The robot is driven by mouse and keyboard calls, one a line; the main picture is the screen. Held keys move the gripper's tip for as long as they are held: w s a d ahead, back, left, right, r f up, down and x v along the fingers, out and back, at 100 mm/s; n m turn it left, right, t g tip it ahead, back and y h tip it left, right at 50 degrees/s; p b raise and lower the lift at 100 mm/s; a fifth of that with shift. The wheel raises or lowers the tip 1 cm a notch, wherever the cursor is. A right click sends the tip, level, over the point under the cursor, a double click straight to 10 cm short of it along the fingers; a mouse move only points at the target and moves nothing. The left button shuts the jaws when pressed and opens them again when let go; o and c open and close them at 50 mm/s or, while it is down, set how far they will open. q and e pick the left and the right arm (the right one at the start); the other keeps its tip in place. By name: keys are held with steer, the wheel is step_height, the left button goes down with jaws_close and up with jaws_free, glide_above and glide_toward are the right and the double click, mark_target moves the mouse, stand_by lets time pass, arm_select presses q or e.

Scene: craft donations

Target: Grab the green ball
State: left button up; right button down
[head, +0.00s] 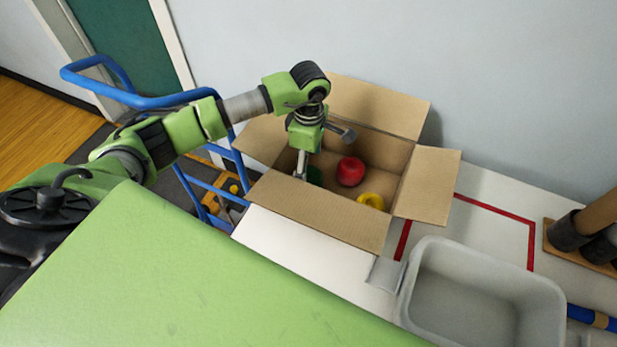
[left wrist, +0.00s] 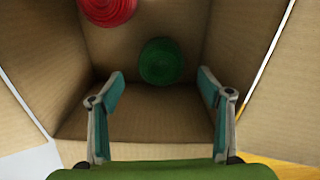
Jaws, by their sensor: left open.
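The green ball (left wrist: 162,62) lies on the floor of the open cardboard box, as the left wrist view shows. My right gripper is not in view.
A red ball-like item (head: 350,171) and a yellow item (head: 371,201) are also in the box. The red one shows in the left wrist view (left wrist: 107,8). A grey bin (head: 420,290) stands right of the box. A blue cart frame (head: 215,185) is on the left.

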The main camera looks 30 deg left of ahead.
mark_target(308, 174)
arm_select(q)
steer(key=shift+f, duration=0.7)
steer(key=shift+f+p, duration=0.35)
step_height(308, 174, down, 4)
steer(key=shift+s+r+p, duration=0.15)
steer(key=shift+r+p, duration=0.1)
steer(key=shift+p, duration=0.45)
steer(key=shift+f, duration=0.5)
steer(key=c, duration=1.2)
